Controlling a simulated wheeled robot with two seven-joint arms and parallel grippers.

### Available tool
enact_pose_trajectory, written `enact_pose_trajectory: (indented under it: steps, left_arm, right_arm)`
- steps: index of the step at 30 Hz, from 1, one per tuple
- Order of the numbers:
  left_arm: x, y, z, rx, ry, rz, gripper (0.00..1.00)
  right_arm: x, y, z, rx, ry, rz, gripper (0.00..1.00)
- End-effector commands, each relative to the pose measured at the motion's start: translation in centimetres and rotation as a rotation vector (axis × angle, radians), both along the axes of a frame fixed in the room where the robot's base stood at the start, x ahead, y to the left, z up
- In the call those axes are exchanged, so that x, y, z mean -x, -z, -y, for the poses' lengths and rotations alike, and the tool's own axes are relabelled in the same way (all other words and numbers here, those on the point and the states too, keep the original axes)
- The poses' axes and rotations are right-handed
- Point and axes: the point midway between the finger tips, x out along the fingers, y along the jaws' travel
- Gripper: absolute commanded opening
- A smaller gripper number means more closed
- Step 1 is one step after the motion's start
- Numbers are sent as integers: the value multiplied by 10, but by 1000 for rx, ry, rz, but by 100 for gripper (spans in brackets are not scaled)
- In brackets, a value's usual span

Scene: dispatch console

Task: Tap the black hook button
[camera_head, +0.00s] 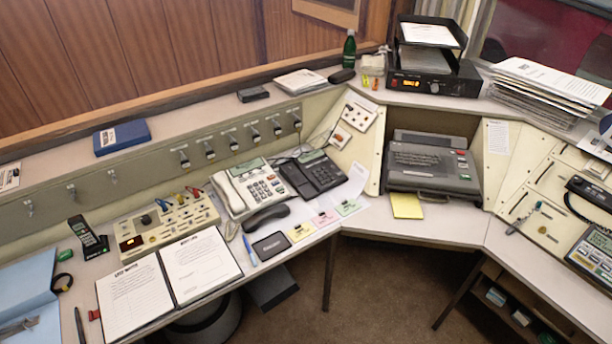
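A black desk phone (313,173) stands on the console desk right of a white desk phone (252,187). A dark handset (268,217) lies off on the desk in front of the two phones. I cannot make out a black hook button for certain; on the phones it is too small to tell. Another dark handset (590,192) lies at the far right beside a keypad unit (594,249). Neither of my grippers shows in this view.
An open binder (169,279), a beige control box (163,223) and a cordless phone (88,238) are at the left. Coloured notes (325,218) and a black pad (271,246) lie near the front edge. A grey machine (431,166) fills the corner. The right desk's front is mostly clear.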

Motion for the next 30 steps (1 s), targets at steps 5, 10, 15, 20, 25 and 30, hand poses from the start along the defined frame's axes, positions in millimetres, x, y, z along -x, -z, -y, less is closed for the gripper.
enact_pose_trajectory:
  steps: [5,10,15,20,25,30]
  left_arm:
    - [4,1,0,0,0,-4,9]
    - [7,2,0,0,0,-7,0]
    - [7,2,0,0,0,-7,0]
    - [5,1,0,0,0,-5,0]
    - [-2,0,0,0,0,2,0]
    - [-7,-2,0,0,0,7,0]
  right_arm:
    - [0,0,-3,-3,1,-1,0]
    - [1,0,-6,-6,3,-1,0]
    - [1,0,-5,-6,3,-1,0]
    - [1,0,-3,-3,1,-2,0]
    - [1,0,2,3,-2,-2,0]
    - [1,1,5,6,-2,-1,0]
